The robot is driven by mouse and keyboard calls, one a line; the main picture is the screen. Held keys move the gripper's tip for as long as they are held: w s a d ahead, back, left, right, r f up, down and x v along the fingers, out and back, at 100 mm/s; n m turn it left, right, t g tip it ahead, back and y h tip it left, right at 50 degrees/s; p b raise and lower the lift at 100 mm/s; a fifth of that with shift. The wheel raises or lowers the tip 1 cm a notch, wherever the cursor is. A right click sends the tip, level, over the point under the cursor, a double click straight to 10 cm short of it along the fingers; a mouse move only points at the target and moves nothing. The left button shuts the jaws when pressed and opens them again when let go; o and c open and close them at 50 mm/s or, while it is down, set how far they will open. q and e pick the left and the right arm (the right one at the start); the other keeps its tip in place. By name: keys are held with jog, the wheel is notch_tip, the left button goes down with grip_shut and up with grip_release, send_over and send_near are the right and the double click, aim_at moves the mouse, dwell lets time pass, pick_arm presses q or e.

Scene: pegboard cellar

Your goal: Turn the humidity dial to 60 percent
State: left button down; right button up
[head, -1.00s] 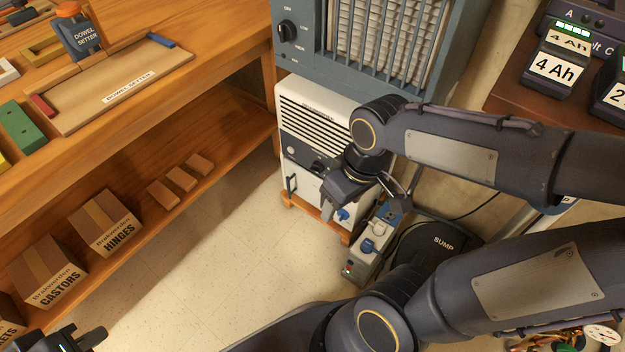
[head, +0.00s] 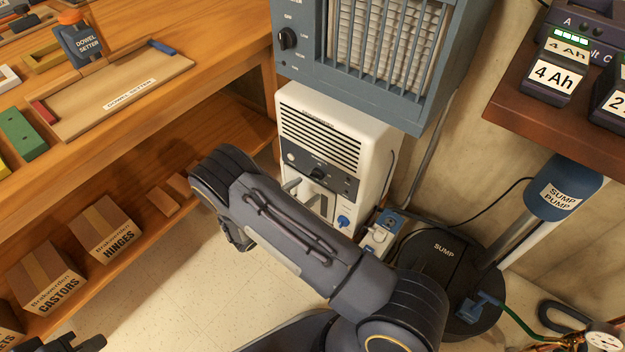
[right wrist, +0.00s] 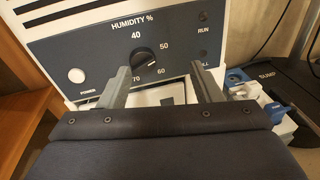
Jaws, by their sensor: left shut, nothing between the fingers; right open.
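The humidity dial (right wrist: 144,58) is a round black knob on the dark panel (right wrist: 100,57) of a white dehumidifier (head: 378,137). In the right wrist view, numbers 40, 50, 60 and 70 run around its top, right and bottom. A pale mark shows at its lower right, towards 60; its exact reading is too small to tell. My right gripper (right wrist: 160,68) is open, its fingers apart in front of the panel, below and either side of the dial, with nothing between them. My left gripper (head: 78,342) is shut and empty at the bottom left of the head view.
A blue-grey heater (head: 395,95) sits above the dehumidifier. A workbench with a lower shelf (head: 225,135) stands left. The black sump lid (head: 430,262), blue-topped sump pump (head: 563,190) and a battery shelf (head: 520,115) are right. Some floor is clear at lower left.

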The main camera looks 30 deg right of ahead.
aim_at(314, 178)
jog(key=w+d+t, duration=0.1)
jog(key=w+d+f+n+b, duration=0.1)
jog(key=d, duration=0.1)
jog(key=w+d+f+n+t+b, duration=0.1)
jog(key=w+d, duration=0.1)
jog(key=shift+d+f+t, duration=0.2)
jog(key=shift+d+t, duration=0.05)
jog(key=shift+t, duration=0.05)
jog(key=c, duration=1)
